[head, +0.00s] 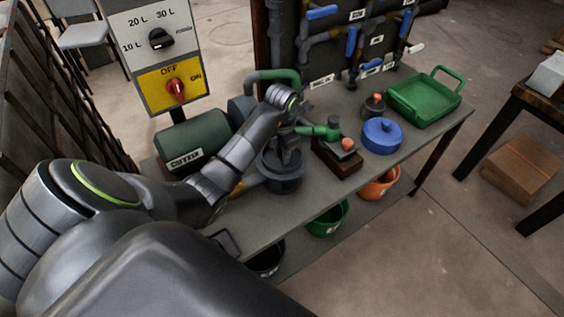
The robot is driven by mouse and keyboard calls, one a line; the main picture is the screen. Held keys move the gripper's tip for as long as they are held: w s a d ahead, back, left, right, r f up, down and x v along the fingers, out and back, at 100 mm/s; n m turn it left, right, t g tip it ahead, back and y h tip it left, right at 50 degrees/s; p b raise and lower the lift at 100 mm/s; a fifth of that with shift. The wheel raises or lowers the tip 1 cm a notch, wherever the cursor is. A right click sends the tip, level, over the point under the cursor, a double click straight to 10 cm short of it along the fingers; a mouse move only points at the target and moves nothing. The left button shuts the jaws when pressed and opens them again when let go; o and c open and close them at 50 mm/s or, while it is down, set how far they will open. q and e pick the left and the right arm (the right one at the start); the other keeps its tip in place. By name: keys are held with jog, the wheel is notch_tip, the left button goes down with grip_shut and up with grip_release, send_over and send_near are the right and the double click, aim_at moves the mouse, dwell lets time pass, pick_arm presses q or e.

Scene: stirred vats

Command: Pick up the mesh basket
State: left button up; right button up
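A green basket-like tray (408,104) with a raised handle at its far end stands at the right end of the workbench. It is the thing that looks most like the mesh basket, but I cannot make out any mesh. My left arm reaches in from the left, and my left gripper (289,150) points down over a dark round vat (284,184), well to the left of the green tray. Its fingers are dark and small against the vat, so I cannot tell if they are open or shut. My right gripper is not in view.
A blue lidded pot (381,137), a small dark pot with an orange knob (375,108) and a brown block with a green-handled device (338,160) stand between vat and tray. A green motor (192,143) and switch panel (163,50) are left. Pipes with blue handles rise behind.

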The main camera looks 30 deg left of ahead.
pick_arm(q)
grip_shut()
jog(key=shift+r, duration=0.15)
